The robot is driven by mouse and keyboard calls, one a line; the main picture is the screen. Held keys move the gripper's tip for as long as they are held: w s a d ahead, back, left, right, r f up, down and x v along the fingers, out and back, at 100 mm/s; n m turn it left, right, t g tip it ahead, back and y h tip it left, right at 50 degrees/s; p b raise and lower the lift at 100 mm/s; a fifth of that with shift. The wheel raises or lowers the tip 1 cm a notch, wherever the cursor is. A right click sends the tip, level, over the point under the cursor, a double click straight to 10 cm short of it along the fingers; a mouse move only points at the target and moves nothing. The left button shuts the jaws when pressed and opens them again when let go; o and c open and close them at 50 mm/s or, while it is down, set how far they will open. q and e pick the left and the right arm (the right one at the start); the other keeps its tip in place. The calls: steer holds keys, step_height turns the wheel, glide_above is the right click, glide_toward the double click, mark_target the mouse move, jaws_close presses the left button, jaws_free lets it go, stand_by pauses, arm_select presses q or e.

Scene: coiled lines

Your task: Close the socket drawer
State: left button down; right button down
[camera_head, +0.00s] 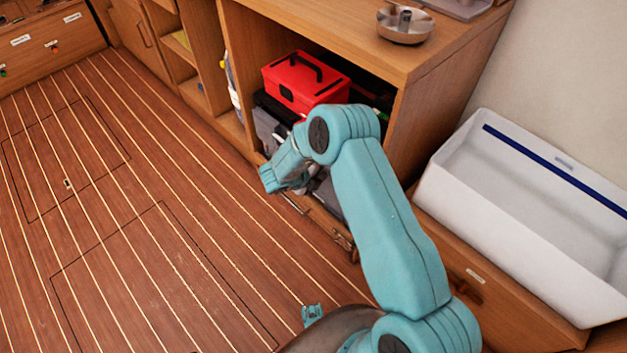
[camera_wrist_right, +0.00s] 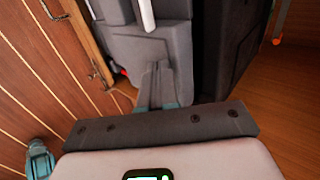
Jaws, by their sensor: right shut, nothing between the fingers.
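Inside the open cabinet, a grey tool case (camera_head: 266,127) sits under a red toolbox (camera_head: 300,78). In the right wrist view the grey face (camera_wrist_right: 178,45) fills the upper middle, with a pale bar (camera_wrist_right: 147,14) on it. I cannot tell surely which part is the socket drawer or how far out it stands. My right gripper (camera_wrist_right: 155,70) is shut and empty, its fingers in front of the grey face; contact is unclear. In the head view, my right wrist and forearm partly hide the case and gripper (camera_head: 303,187). My left gripper is not identifiable in view.
A dark case (camera_wrist_right: 232,45) stands beside the grey one. The cabinet (camera_head: 440,75) has a metal bowl (camera_head: 405,24) on top. A white bin (camera_head: 500,225) stands at the right. The striped wooden floor (camera_head: 130,210) at left is clear.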

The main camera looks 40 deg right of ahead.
steer(key=shift+d, duration=0.1)
steer(key=d, duration=0.4)
steer(key=shift+w+d, duration=0.2)
steer(key=shift+d, duration=0.05)
arm_select(q)
steer(key=shift+f, duration=0.25)
arm_select(e)
steer(key=shift+d+r, duration=0.2)
arm_select(q)
steer(key=shift+a, duration=0.1)
arm_select(e)
steer(key=shift+d, duration=0.1)
arm_select(q)
steer(key=shift+a, duration=0.15)
